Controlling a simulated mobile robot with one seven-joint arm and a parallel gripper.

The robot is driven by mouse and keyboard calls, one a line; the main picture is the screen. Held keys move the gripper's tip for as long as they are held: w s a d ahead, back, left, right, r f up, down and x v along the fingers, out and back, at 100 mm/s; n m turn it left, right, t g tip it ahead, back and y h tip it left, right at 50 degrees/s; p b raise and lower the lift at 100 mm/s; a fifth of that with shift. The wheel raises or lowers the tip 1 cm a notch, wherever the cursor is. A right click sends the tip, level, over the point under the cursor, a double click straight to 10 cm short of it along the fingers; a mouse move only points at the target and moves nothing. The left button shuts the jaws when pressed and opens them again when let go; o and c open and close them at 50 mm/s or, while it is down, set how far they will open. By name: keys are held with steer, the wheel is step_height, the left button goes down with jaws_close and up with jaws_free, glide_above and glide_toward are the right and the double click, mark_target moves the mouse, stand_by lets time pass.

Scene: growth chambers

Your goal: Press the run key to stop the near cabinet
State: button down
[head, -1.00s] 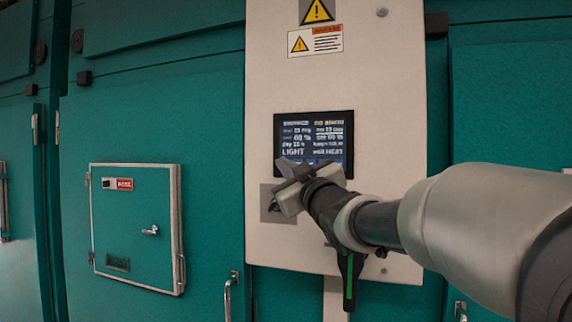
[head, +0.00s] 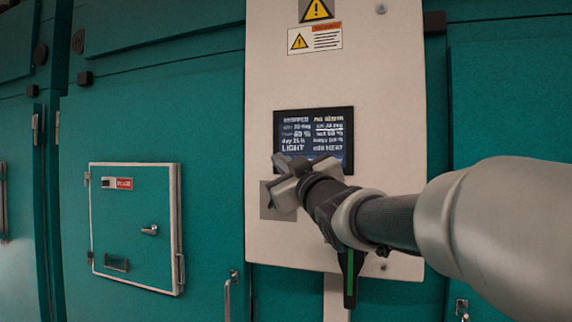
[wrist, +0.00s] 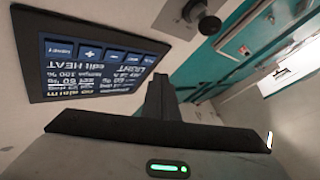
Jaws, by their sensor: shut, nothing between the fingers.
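The near cabinet's control panel (head: 385,110) is a pale upright plate with a dark display (head: 348,130). Its upper left line is blurred but looks like STOPPED; LIGHT and edit HEAT show below. In the wrist view the display (wrist: 75,85) appears upside down, with a row of blue keys, including plus (wrist: 90,54) and minus (wrist: 114,58). I cannot read which is the run key. My gripper (head: 279,168) is shut and empty at the display's lower left corner, covering part of its lower edge. In the wrist view the closed fingers (wrist: 159,85) are beside the display; contact cannot be told.
A grey square plate (head: 268,212) sits below the display, partly behind my gripper. A small framed hatch (head: 135,250) with a handle is on the teal door to the left. Warning labels (head: 315,40) are above. A dark round knob (wrist: 195,12) shows in the wrist view.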

steer(key=s+b, duration=0.1)
steer(key=s, duration=0.1)
steer(key=s+a+b, duration=0.1)
steer(key=s, duration=0.1)
steer(key=shift+a, duration=0.15)
steer(key=shift+w, duration=0.1)
stand_by(0.3)
